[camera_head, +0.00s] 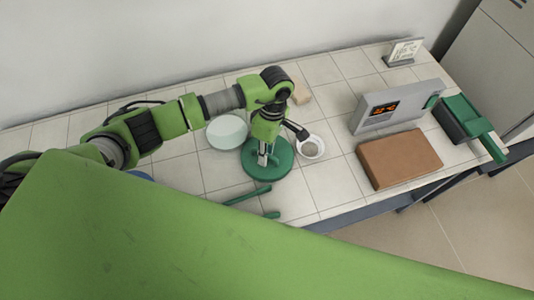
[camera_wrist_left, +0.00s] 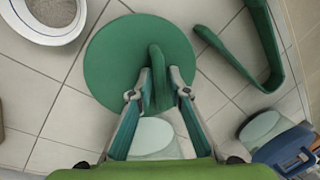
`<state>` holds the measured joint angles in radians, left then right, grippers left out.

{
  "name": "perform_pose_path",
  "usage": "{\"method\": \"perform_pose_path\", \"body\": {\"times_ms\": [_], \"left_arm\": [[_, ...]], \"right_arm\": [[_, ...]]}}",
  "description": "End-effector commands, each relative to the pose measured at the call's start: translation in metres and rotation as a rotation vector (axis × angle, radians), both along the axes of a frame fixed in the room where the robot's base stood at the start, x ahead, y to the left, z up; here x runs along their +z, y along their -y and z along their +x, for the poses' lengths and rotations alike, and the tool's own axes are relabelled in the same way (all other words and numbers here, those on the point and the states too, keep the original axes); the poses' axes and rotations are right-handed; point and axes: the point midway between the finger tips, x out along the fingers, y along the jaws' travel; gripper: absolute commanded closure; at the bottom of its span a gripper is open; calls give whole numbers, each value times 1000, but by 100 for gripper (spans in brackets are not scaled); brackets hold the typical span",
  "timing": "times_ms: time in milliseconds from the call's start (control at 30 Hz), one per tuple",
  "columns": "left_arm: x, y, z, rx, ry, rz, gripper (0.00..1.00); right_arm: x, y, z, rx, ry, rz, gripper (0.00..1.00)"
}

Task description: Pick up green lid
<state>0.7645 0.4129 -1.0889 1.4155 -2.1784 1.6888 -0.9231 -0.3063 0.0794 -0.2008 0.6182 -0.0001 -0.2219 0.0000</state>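The green lid (camera_head: 282,169) is a round disc lying on the tiled bench in the head view, partly covered by my left gripper (camera_head: 263,158). In the left wrist view the green lid (camera_wrist_left: 118,52) shows from above, with an upright fin-like handle near its lower right edge. The fingertips of my left gripper (camera_wrist_left: 160,76) lie close against both sides of that handle, with the handle between them. The lid looks flat on the bench; any gap beneath it cannot be seen. My right gripper is not in view.
A white bowl of grey material (camera_head: 312,147) stands close right of the lid. A pale glass disc (camera_head: 227,131) lies to its left. Green tongs (camera_head: 248,195) lie in front. A brown block (camera_head: 400,158) and a grey control box (camera_head: 397,106) are at right.

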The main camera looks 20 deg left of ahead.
Motion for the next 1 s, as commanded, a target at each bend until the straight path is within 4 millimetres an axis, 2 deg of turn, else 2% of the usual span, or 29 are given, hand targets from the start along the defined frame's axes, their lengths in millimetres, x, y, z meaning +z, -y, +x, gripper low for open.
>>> {"method": "perform_pose_path", "body": {"times_ms": [33,67,100,567,800,1000], "left_arm": [[0,0,0,0,0,0,91],[0,0,0,0,0,0,98],[0,0,0,0,0,0,100],[4,0,1,0,2,0,100],[26,0,2,-1,7,-1,100],[52,1,-18,-3,4,0,100]], "right_arm": [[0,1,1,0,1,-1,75],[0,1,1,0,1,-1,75],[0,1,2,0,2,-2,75],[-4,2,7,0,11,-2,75],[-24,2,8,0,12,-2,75],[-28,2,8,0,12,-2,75]]}}
